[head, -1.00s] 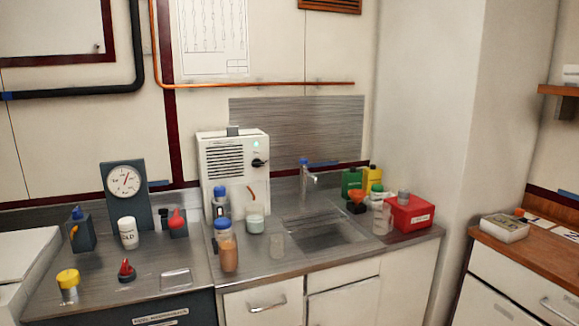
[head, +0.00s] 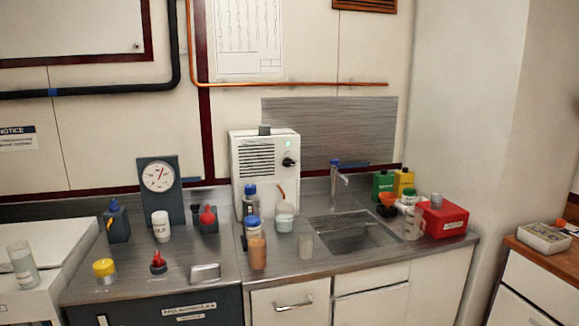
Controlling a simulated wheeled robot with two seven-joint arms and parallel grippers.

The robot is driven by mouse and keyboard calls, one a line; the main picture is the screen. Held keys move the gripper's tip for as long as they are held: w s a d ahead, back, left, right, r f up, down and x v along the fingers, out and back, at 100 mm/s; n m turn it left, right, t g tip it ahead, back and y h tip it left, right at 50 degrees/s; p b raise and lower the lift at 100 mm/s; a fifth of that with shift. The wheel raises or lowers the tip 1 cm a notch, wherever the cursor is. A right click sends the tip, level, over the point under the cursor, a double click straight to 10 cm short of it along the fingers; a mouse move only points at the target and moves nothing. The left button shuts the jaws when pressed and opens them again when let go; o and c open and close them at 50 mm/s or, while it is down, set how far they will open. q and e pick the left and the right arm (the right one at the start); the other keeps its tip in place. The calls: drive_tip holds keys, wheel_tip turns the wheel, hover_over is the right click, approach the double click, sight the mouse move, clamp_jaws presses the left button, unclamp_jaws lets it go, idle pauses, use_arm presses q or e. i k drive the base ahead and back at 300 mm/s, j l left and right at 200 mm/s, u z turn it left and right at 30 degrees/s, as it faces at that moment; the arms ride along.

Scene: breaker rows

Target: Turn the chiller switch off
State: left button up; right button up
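The chiller (head: 265,165) looks to be the white box with a slatted vent that stands on the steel counter against the back wall. A black rotary knob (head: 289,162) is on the right of its front face. A small green light (head: 289,143) is lit above the knob. The knob's pointer is too small to read surely. Neither of my grippers shows in the head view.
Bottles with blue caps (head: 256,245) stand before the chiller. A sink (head: 352,235) with a faucet (head: 336,180) and a red box (head: 444,219) are to its right. A dial gauge (head: 159,180) stands left. The counter's front edge is lined with cabinets.

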sight(287, 162)
drive_tip(key=i+l, duration=0.2)
drive_tip(key=l, duration=0.15)
drive_tip(key=i+l, duration=0.2)
drive_tip(key=l, duration=0.15)
drive_tip(key=i+l, duration=0.2)
drive_tip(key=l, duration=0.15)
drive_tip(key=i+l, duration=0.2)
drive_tip(key=l, duration=0.15)
